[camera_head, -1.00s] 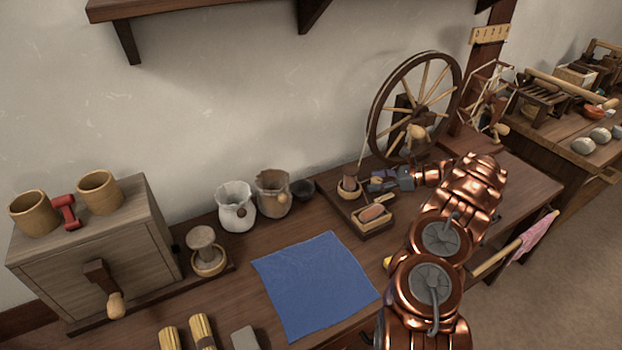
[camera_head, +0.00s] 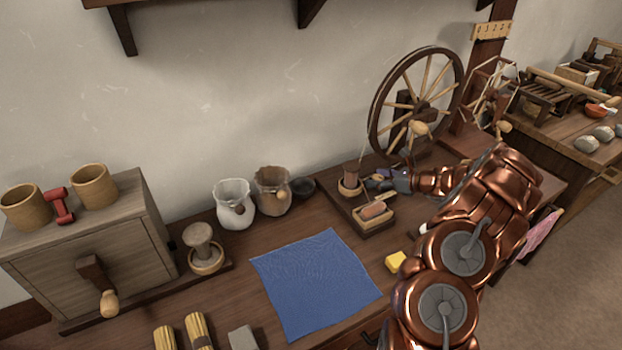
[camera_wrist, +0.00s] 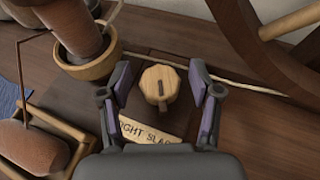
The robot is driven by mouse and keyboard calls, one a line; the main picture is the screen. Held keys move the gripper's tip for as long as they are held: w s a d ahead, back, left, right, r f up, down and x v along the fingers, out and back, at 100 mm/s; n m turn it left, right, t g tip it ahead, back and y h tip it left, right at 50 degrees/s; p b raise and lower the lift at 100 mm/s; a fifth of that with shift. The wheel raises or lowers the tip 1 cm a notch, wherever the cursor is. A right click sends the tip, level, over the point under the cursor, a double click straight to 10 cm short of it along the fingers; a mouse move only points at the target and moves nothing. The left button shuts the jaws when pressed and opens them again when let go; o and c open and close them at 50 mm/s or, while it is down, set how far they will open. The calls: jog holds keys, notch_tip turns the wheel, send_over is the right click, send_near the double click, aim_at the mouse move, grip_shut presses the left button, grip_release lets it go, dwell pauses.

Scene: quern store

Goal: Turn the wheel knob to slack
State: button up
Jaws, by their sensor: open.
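The wheel knob (camera_wrist: 159,83) is a small, pale wooden faceted knob in the wrist view, with a dark mark on its side towards the label. A pale label (camera_wrist: 152,133) below it reads "…GHT SLA…", its ends partly hidden. My gripper (camera_head: 374,181) is open, with one finger on each side of the knob and a visible gap to each. In the head view the gripper is low over the dark board by the spinning wheel (camera_head: 416,104), and I cannot make out the knob there.
A wooden cup with a brown bobbin (camera_wrist: 84,62) is close left of the gripper; a tray with a brown roll (camera_wrist: 32,147) is nearer. The wheel rim rises at right.

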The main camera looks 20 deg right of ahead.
jog(key=m+t+h+b, duration=0.1)
jog(key=b, duration=0.2)
jog(key=shift+f+m+h, duration=0.15)
jog(key=shift+m+h, duration=0.15)
jog(key=shift+m+h+b, duration=0.3)
jog(key=shift+b, duration=0.65)
jog(key=m+h+b, duration=0.2)
jog(key=b, duration=0.5)
jog(key=shift+t+h, duration=0.3)
jog(key=shift+t, duration=0.1)
jog(key=p+v, duration=0.2)
jog(key=v, duration=0.6)
jog(key=s+a+r+n+g+y+p, duration=0.1)
jog(key=a+r+n+y+p, duration=0.1)
jog(key=a, duration=0.7)
jog(key=s+a+r+n+g+y+p, duration=0.1)
jog(key=a+r+n+g+y+p, duration=0.1)
jog(key=a+r+n, duration=0.5)
jog(key=s+a+r+n+g+y+p, duration=0.2)
jog(key=a+r+n+p, duration=0.2)
jog(key=a, duration=0.8)
jog(key=shift+r+n+y+p, duration=0.3)
jog(key=shift+r+n, duration=0.4)
jog(key=shift+r, duration=0.3)
jog(key=shift+d+f, duration=0.1)
